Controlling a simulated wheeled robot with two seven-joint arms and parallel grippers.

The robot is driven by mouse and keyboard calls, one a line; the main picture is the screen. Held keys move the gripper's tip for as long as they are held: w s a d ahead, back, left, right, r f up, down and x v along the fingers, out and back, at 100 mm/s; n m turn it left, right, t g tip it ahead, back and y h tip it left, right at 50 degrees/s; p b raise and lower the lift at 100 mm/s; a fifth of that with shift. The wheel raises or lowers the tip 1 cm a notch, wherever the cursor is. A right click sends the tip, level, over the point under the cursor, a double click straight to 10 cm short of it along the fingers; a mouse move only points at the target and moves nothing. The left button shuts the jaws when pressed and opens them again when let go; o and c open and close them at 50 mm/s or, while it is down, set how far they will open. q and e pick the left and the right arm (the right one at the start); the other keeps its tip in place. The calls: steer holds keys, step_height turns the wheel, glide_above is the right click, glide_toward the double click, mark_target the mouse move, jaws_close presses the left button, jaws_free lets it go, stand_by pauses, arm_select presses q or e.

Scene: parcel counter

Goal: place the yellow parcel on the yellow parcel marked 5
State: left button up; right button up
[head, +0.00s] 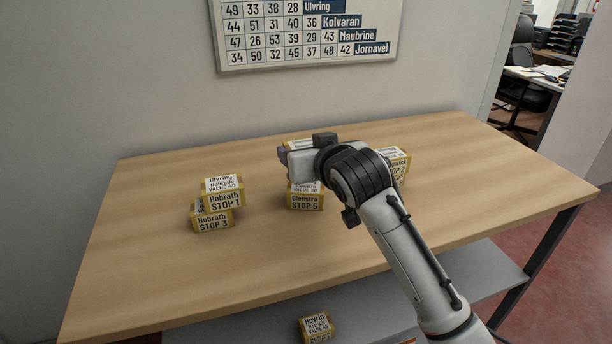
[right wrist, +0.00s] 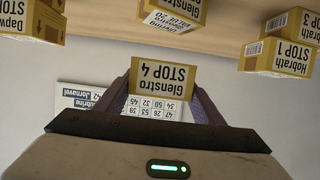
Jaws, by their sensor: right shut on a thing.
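My right gripper (head: 295,156) is shut on a yellow parcel that reads Glenstro STOP 4 in the right wrist view (right wrist: 163,76), upside down there. In the head view only a bit of this held parcel (head: 300,144) shows behind the gripper. The yellow parcel marked STOP 5 (head: 305,203) stands on the table, just below the gripper in the head view. Its top is partly hidden by my arm. A Glenstro parcel, cut by the top edge, shows in the right wrist view (right wrist: 176,13). My left gripper is not in view.
On the left, the Hobrath STOP 1 parcel (head: 224,203) rests on the STOP 3 parcel (head: 212,224). Another yellow parcel (head: 398,163) stands right, partly behind my arm. One more parcel (head: 316,326) lies below the table (head: 250,277). The table's front is clear.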

mark_target(306, 187)
steer(key=shift+f, duration=2.5)
steer(key=o, duration=1.2)
steer(key=shift+f, duration=0.2)
steer(key=shift+c, duration=0.2)
steer(key=shift+r, duration=0.1)
steer(key=shift+s+d+r, duration=0.1)
steer(key=shift+r, duration=0.05)
steer(key=v, duration=1.1)
steer(key=shift+s+r, duration=0.15)
steer(key=shift+s, duration=0.15)
steer(key=shift+d, duration=0.1)
